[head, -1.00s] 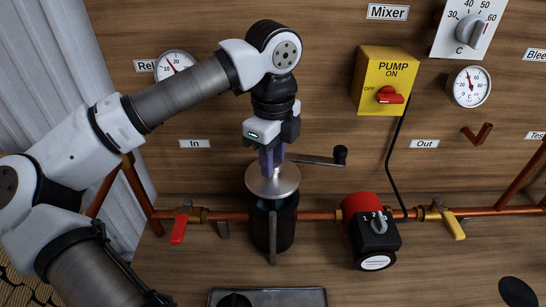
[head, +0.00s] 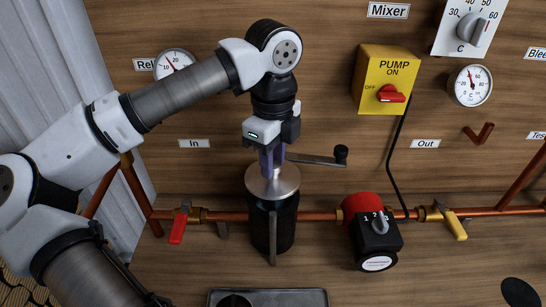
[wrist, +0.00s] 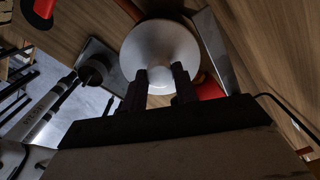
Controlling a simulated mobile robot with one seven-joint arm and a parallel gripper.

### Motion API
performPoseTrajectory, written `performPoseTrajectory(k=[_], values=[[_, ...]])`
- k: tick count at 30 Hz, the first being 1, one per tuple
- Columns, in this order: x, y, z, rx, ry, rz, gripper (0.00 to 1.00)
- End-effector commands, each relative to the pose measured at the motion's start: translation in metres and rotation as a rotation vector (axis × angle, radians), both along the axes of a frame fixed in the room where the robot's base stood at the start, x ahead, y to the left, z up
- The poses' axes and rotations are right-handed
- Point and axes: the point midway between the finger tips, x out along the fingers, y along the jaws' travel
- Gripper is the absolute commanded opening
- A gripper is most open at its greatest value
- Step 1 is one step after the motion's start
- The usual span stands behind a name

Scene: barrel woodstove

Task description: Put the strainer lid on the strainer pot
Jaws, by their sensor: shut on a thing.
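The strainer lid (head: 286,181) is a round silvery metal disc. It sits at the mouth of the strainer pot (head: 285,228), a dark upright cylinder on the copper pipe line. My gripper (head: 271,168) points down from above and is shut on the lid's middle; its fingers hide the part they grip. In the wrist view the lid (wrist: 160,45) lies just past the fingertips (wrist: 160,78) and hides the pot. I cannot tell whether the lid is fully seated or slightly above the rim.
A crank handle (head: 341,155) reaches out to the right behind my gripper. A red-handled valve (head: 179,227) is left of the pot, and a red and black pump (head: 373,238) is right of it. A grey tray (head: 300,298) lies in front.

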Motion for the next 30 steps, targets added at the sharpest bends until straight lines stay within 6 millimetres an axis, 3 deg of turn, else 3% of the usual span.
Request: performPoseTrajectory(k=[30], values=[[0.000, 0.000, -0.019, 0.000, -0.001, 0.000, 0.00]])
